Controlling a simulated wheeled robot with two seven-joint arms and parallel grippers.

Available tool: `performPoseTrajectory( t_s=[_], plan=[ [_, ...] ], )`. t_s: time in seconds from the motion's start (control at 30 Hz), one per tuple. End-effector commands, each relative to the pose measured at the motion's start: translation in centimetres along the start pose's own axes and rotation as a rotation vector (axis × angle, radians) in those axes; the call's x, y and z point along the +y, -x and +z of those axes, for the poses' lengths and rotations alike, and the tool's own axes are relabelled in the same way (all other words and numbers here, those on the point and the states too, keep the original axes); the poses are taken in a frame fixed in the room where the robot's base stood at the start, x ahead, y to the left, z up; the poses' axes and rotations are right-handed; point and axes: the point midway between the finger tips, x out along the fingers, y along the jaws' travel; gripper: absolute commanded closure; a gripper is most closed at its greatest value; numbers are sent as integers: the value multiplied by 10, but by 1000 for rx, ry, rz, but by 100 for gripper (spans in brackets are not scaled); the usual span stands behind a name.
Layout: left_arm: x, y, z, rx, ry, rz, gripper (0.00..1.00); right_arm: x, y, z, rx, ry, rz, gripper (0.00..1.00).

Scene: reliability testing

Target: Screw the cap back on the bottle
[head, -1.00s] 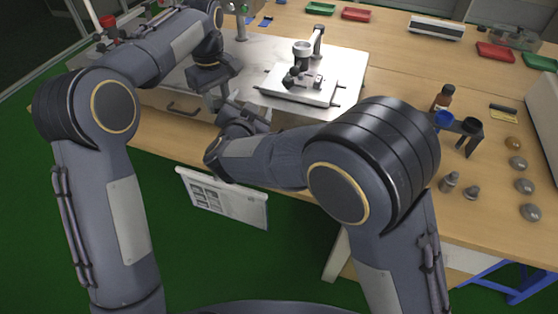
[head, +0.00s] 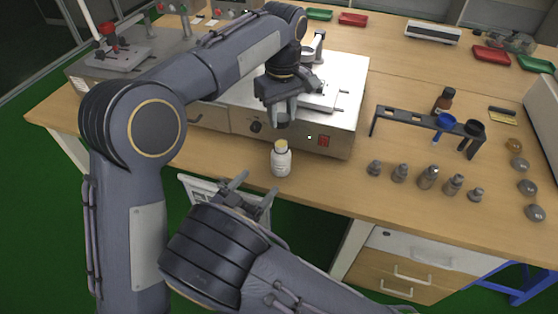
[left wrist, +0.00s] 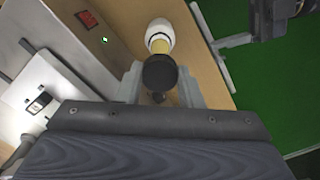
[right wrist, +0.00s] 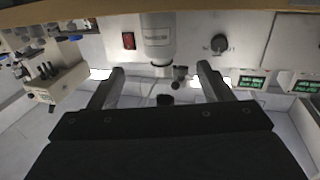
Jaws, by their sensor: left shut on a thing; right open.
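A white bottle (head: 281,162) with a bare yellow neck stands upright near the front edge of the table. It also shows in the left wrist view (left wrist: 161,28) and upside down in the right wrist view (right wrist: 157,45). My left gripper (head: 281,117) points down above the bottle. It is shut on a dark round cap (left wrist: 159,72), which lines up with the yellow neck in the left wrist view and looks apart from it in the head view. My right gripper (head: 255,188) is open and empty, in front of the bottle and apart from it.
A metal instrument box (head: 338,125) stands close behind the bottle.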

Motion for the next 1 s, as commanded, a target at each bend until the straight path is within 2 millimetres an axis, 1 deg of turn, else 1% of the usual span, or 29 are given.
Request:
performPoseTrajectory(
  t_s=[0.2,0.33,0.47,0.7,0.8,0.9,1.0],
  plan=[
    [0,0,-1,0,1,0,88,0,-2,0,-1,-1,-1,27],
    [0,0,-1,0,2,0,88,0,-11,0,-1,-1,1,27],
    [0,0,-1,0,2,0,88,0,-32,0,-1,-1,1,27],
    [0,0,-1,0,2,0,88,0,-78,0,-2,-1,1,27],
    [0,0,-1,0,2,0,88,0,-94,0,-1,-2,0,27],
    [0,0,-1,0,2,0,88,-1,-107,0,-2,-2,-1,27],
    [0,0,-1,0,2,0,88,-1,-115,0,-1,-2,-2,27]
  ],
)
